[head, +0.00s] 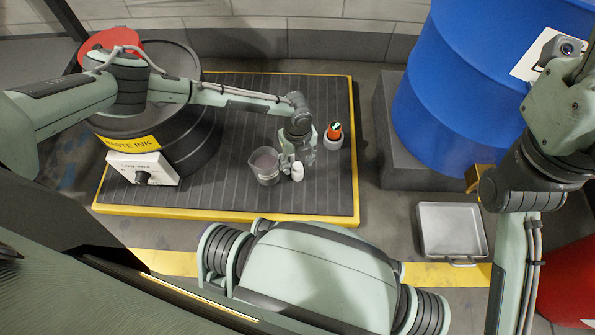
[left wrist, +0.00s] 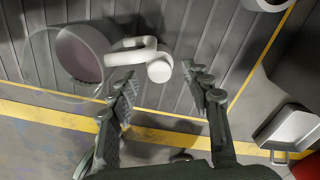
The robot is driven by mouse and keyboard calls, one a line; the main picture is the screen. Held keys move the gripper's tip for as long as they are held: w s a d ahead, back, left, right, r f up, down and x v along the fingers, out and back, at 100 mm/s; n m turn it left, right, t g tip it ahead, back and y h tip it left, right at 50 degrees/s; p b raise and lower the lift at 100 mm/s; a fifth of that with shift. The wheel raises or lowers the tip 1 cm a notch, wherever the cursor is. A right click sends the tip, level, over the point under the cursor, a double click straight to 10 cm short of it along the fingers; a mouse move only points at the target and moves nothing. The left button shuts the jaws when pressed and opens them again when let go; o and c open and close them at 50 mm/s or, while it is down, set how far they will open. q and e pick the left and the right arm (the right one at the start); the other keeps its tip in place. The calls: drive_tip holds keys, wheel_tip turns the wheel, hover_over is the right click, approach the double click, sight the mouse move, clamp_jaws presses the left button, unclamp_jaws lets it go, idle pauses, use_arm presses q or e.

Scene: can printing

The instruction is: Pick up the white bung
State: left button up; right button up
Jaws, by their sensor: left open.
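The white bung (head: 297,173) is a small pale cylinder on the ribbed black platform, just right of a glass beaker. In the left wrist view the bung (left wrist: 159,68) shows as a round white end ahead of the fingertips, roughly centred between them. My left gripper (head: 297,155) points down close above the bung in the head view. In the left wrist view its fingers (left wrist: 160,90) are apart, with nothing held. I cannot tell how far the tips are above the bung. My right arm shows at the right of the head view, but its gripper is out of frame.
The glass beaker (head: 265,168), with dark contents, stands close left of the bung. A white cup (head: 332,143) with an orange-and-green item is behind right. A waste ink drum (head: 197,150) stands left; a blue drum (head: 445,95) and metal tray (head: 452,228) are right. Platform front is clear.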

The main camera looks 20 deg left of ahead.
use_arm(q)
drive_tip(key=shift+f, duration=0.25)
idle(0.3)
clamp_jaws()
idle(0.5)
